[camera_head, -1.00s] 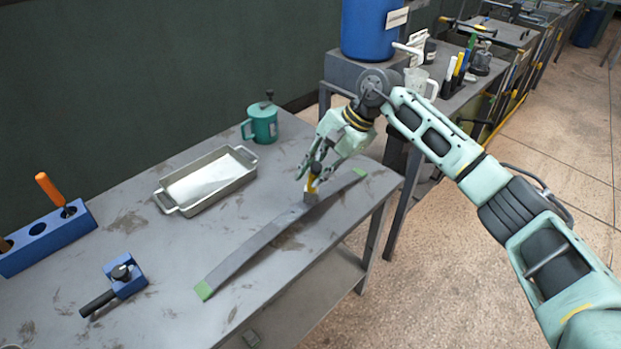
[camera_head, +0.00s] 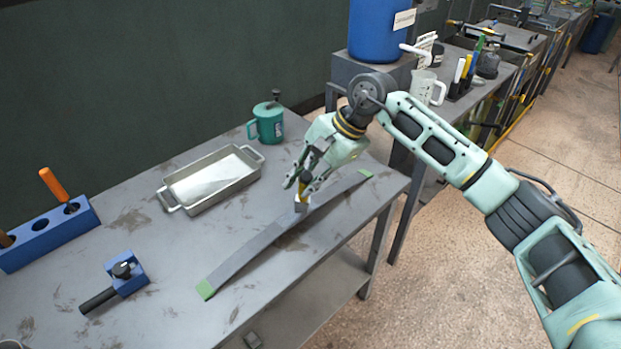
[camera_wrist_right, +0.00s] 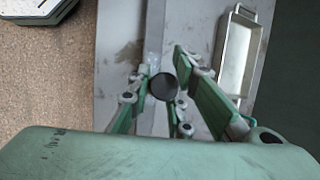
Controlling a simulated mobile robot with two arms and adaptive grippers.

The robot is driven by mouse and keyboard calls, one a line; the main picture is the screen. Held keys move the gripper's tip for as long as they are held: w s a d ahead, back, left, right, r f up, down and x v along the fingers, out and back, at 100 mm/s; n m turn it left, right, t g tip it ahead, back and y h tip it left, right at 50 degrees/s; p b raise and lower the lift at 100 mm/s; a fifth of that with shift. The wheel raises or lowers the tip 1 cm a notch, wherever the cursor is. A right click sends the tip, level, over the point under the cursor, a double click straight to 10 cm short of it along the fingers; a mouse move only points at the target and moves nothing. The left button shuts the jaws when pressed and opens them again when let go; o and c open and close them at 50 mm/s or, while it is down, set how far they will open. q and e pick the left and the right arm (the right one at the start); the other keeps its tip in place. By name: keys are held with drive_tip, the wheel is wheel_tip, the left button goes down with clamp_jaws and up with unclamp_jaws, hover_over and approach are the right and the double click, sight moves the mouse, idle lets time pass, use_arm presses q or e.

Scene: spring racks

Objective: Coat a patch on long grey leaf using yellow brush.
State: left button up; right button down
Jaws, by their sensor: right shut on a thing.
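The long grey leaf (camera_head: 252,247) lies across the table, with green marks at both ends. It shows under my fingers in the right wrist view (camera_wrist_right: 155,30). My right gripper (camera_head: 303,187) is shut on the yellow brush (camera_head: 303,190), held upright with its pale bristle end at the leaf's upper right part. I cannot tell how firmly the bristles touch. In the wrist view the brush's dark round handle end (camera_wrist_right: 163,86) sits between the fingers. No coat can be made out on the leaf. My left gripper is not in view.
A blue clamp-like tool (camera_head: 124,272) and a blue holder (camera_head: 48,238) are at left. A side bench holds a blue drum (camera_head: 379,28).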

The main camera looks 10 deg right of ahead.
drive_tip(key=s+a+b, duration=0.1)
drive_tip(key=s+a, duration=0.3)
drive_tip(key=a, duration=0.2)
drive_tip(key=shift+s+b, duration=0.15)
drive_tip(key=shift+b, duration=0.25)
drive_tip(key=shift+r, duration=0.25)
drive_tip(key=shift+r+p, duration=0.85)
drive_tip(key=shift+r, duration=2.1)
wheel_tip(320, 180, up, 3)
drive_tip(key=shift+f+p, duration=0.1)
drive_tip(key=shift+p, duration=0.25)
